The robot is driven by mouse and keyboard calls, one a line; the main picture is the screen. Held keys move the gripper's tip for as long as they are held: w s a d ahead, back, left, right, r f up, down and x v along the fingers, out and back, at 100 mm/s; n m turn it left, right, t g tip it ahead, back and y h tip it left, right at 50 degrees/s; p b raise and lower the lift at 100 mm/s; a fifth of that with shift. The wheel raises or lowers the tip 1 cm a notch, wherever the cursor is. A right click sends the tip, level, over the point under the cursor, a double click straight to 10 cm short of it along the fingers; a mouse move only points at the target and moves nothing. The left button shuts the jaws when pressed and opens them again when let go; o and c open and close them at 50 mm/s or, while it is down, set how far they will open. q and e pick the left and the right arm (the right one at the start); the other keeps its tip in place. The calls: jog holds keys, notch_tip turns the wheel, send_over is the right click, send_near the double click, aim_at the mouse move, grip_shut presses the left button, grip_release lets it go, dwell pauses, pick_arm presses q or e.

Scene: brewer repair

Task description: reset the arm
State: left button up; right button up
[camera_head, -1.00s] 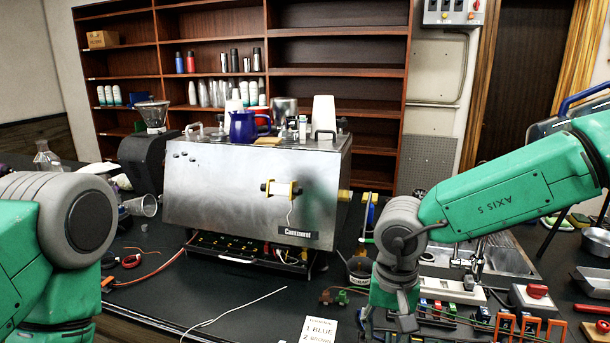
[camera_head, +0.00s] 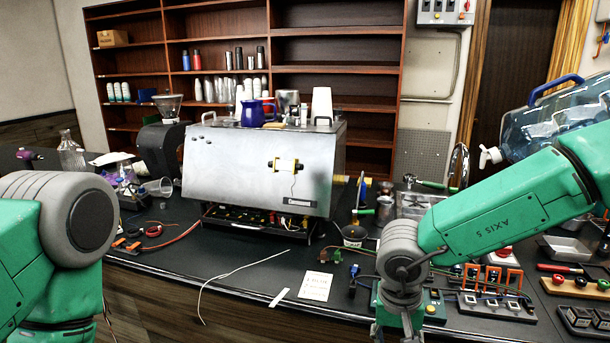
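My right arm reaches in from the right, its green link bending down at a grey joint over the front edge of the counter. Its gripper is below the bottom edge of the head view, so its fingers do not show. My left arm stands at the left edge, with a round grey joint and green links. Its gripper is out of view too. The silver brewer (camera_head: 258,168) stands on the black counter, with a yellow-ended part on its front and an open tray of wiring (camera_head: 255,220) under it.
The counter (camera_head: 225,258) holds a white cable (camera_head: 210,283), a paper note (camera_head: 316,286) and a cup (camera_head: 354,235). Terminal blocks (camera_head: 495,304) lie right of my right arm. Bare counter lies before the brewer.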

jog(key=s+d+f+n+t+h+b, duration=0.1)
jog(key=s+d+f+b, duration=0.2)
jog(key=f, duration=0.5)
jog(key=s+d+f+n+t+b, duration=0.1)
jog(key=s+d+f+b, duration=0.2)
jog(key=f, duration=0.5)
jog(key=s+d+f+n+t+h+b, duration=0.1)
jog(key=s+d+f+b, duration=0.2)
jog(key=f, duration=0.5)
pick_arm(q)
notch_tip(320, 180, down, 13)
jog(key=b, duration=0.3)
jog(key=shift+a, duration=0.2)
pick_arm(e)
jog(key=s+d+f+g+y, duration=0.1)
jog(key=s+f, duration=0.2)
jog(key=s, duration=0.6)
jog(key=s+d+f+g+y, duration=0.1)
jog(key=s+f, duration=0.3)
jog(key=s, duration=0.5)
jog(key=shift+d+n+g+y, duration=0.3)
jog(key=shift+n+g+y, duration=0.1)
jog(key=shift+g+y, duration=0.1)
pick_arm(q)
jog(key=shift+w, duration=0.1)
pick_arm(e)
jog(key=shift+w, duration=0.15)
pick_arm(q)
jog(key=shift+c, duration=0.2)
